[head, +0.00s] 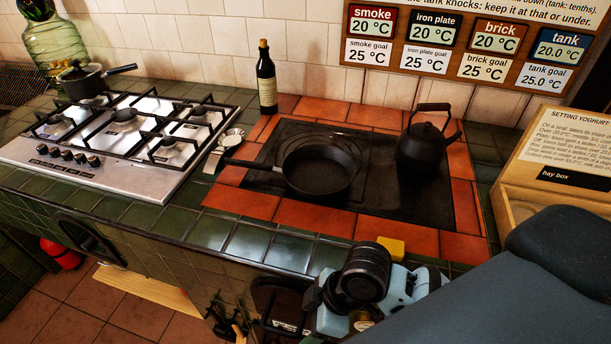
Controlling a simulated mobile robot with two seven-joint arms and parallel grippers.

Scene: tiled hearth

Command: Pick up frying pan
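The black frying pan (318,186) sits upright on the dark iron plate (388,200), left of its middle. Its handle (255,165) points left and reaches past the plate over the red tiles. The pan looks empty. My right arm comes in from the lower right, and its light blue and black wrist (365,285) is in front of the counter's front edge, below and right of the pan and apart from it. The fingers of my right gripper cannot be made out. My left arm and gripper are not in view.
A black kettle (423,143) stands right of the pan. A dark bottle (266,82) stands behind; a gas hob (100,178) with a small saucepan (80,82) is left. A yellow block (391,246) lies at the front edge. A wooden box (545,200) is right.

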